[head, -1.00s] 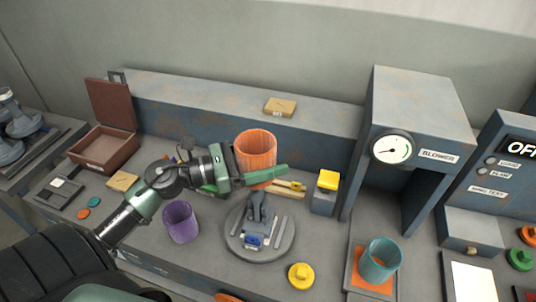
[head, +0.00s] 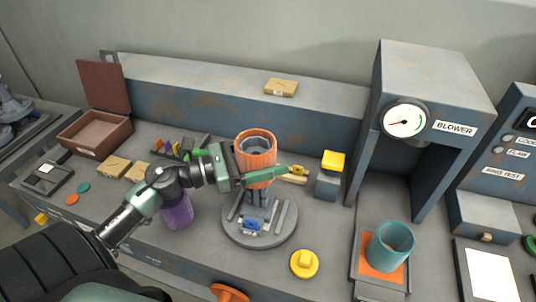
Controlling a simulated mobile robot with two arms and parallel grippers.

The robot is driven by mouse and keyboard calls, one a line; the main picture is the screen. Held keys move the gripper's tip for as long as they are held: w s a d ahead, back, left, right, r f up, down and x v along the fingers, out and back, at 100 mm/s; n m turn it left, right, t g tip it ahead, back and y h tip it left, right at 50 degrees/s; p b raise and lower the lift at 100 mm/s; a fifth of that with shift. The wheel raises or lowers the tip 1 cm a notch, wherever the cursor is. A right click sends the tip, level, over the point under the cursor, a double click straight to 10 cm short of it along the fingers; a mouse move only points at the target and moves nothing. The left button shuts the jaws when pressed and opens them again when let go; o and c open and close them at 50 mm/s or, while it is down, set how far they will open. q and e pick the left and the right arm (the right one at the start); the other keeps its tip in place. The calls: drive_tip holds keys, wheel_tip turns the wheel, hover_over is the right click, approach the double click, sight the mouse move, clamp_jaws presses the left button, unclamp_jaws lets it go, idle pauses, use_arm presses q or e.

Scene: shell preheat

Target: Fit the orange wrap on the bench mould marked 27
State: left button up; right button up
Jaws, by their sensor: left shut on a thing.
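The orange wrap (head: 262,180) is an open-topped sleeve at the middle of the head view. How far down the wrap sits is partly hidden by the finger. My right gripper is not in view.
A purple cup (head: 177,213) stands behind my left arm. A yellow knob (head: 304,264) is in front of the base, and a yellow-topped block (head: 332,162) is behind right. An open brown box (head: 95,133) is at left.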

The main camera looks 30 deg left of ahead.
use_arm(q)
drive_tip(key=shift+f+b, duration=1.95)
drive_tip(key=shift+f, duration=0.35)
wheel_tip(320, 180, down, 6)
drive_tip(key=b, duration=0.5)
drive_tip(key=shift+b, duration=0.35)
drive_tip(key=shift+f+b, duration=0.4)
drive_tip(key=o, duration=1.4)
wheel_tip(320, 180, up, 20)
drive_tip(key=p, duration=0.2)
drive_tip(key=shift+p, duration=0.3)
drive_tip(key=shift+r, duration=0.1)
